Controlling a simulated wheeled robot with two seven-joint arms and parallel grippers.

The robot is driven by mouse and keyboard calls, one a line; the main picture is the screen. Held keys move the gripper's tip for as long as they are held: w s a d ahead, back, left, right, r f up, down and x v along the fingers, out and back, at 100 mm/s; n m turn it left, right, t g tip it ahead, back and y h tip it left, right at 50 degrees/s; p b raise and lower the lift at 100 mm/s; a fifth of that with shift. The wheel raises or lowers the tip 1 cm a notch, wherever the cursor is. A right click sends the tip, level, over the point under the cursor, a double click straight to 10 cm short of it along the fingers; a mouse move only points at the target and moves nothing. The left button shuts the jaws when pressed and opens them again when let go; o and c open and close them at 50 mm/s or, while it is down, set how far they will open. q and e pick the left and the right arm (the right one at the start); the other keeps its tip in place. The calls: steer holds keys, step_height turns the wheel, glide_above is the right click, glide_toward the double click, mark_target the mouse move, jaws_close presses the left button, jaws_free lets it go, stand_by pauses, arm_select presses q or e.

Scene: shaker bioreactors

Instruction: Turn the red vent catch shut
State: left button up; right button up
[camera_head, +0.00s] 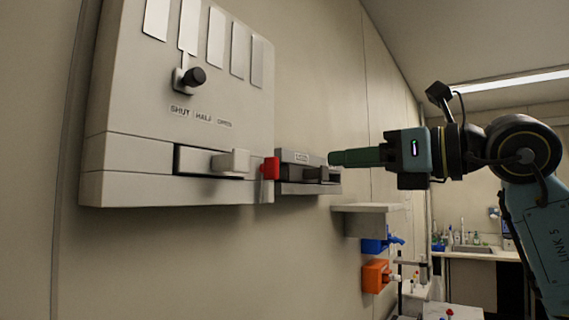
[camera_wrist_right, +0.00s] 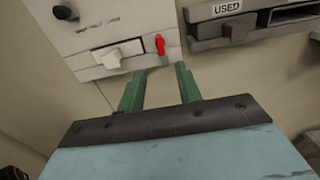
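The red vent catch (camera_head: 270,168) sits at the right end of the lower strip of the pale wall unit (camera_head: 120,150). In the right wrist view the catch (camera_wrist_right: 160,44) looks like a small upright tab, just beyond the fingertips. My right gripper (camera_head: 334,158) comes in from the right, to the right of the catch and apart from it. In its wrist view the two green fingers (camera_wrist_right: 158,80) are spread with nothing between them, so it is open. My left gripper is in neither view.
A white handle (camera_head: 232,161) sits in a slot left of the catch. A black knob (camera_head: 195,77) is above, over SHUT, HALF and OPEN labels. A dark holder (camera_wrist_right: 225,28) marked USED is right of the catch. A shelf (camera_head: 370,208) and blue and orange fixtures (camera_head: 376,277) are lower right.

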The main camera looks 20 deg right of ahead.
mark_target(277, 166)
steer(key=p+x, duration=0.3)
steer(key=x, duration=0.9)
steer(key=shift+w+a, duration=0.1)
steer(key=shift+a, duration=0.05)
jaws_close()
